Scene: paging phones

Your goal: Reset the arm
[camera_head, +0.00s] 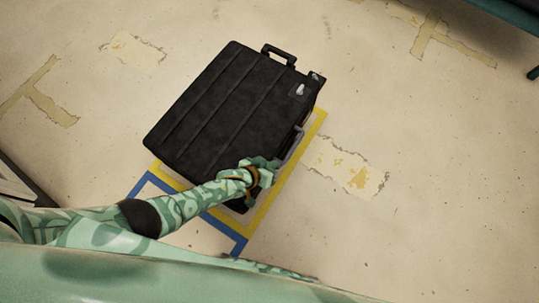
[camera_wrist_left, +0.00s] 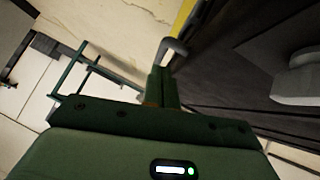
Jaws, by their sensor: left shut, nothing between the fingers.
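A black suitcase (camera_head: 235,105) lies on the floor, with a handle (camera_head: 279,55) at its far end. My left gripper (camera_head: 270,163) is at the suitcase's near right side, close to the grey side handle (camera_head: 293,146). In the left wrist view, my left gripper (camera_wrist_left: 162,88) is shut with nothing between its fingers. A grey hooked piece (camera_wrist_left: 172,48) shows just beyond the fingertips, and I cannot tell if they touch. The dark suitcase side (camera_wrist_left: 225,85) fills the right of that view. My right gripper is not in view.
Yellow tape (camera_head: 262,222) and blue tape (camera_head: 222,228) mark the floor around the suitcase. The worn beige floor (camera_head: 430,160) is clear to the right. A dark green edge (camera_head: 510,15) shows at the top right corner.

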